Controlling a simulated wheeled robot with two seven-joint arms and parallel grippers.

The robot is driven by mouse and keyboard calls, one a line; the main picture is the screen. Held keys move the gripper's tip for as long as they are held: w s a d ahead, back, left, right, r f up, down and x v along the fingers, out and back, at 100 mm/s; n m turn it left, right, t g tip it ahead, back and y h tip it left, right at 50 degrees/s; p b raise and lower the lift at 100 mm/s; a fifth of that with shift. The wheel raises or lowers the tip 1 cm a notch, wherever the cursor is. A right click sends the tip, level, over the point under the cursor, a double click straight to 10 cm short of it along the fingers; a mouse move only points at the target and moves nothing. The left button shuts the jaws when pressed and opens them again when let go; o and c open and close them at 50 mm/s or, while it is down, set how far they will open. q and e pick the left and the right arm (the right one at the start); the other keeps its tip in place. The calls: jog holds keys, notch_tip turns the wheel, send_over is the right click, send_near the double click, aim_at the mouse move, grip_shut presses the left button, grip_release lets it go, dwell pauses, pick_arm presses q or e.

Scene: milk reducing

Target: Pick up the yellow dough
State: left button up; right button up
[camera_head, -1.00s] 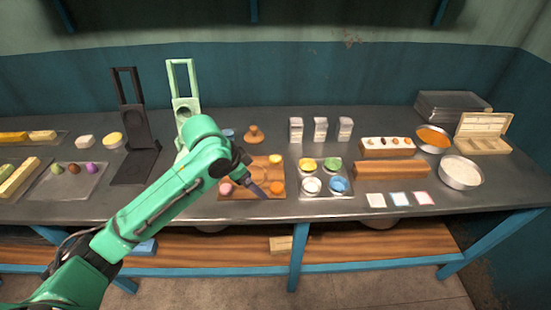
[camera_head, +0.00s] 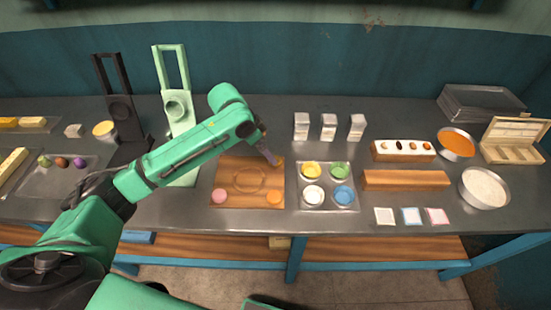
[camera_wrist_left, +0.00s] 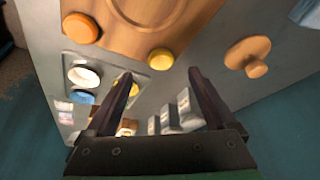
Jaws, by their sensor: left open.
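The yellow dough (camera_wrist_left: 161,58) is a small round piece at a corner of the wooden board (camera_wrist_left: 150,22) in the left wrist view. In the head view my left gripper (camera_head: 270,157) is over the far right corner of the board (camera_head: 235,172) and hides the dough. In the left wrist view my left gripper (camera_wrist_left: 160,76) is open and empty, and the dough shows just beyond and between its fingertips. I cannot tell the exact gap. A pink dough (camera_head: 219,195) and an orange dough (camera_head: 274,198) lie at the board's near corners. My right gripper is not in view.
A metal tray (camera_head: 326,188) with yellow, green, white and blue bowls stands right of the board. Several white cartons (camera_head: 328,127) stand behind it. A wooden knobbed tool (camera_wrist_left: 248,56) lies near the board. A green press (camera_head: 172,100) stands at the board's left.

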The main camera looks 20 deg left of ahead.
pick_arm(q)
jog(key=p+x, duration=0.1)
jog(key=x, duration=0.5)
jog(key=shift+w+p, duration=0.15)
jog(key=shift+p, duration=0.15)
jog(key=shift+d+f, duration=0.1)
jog(key=shift+f, duration=0.1)
grip_shut()
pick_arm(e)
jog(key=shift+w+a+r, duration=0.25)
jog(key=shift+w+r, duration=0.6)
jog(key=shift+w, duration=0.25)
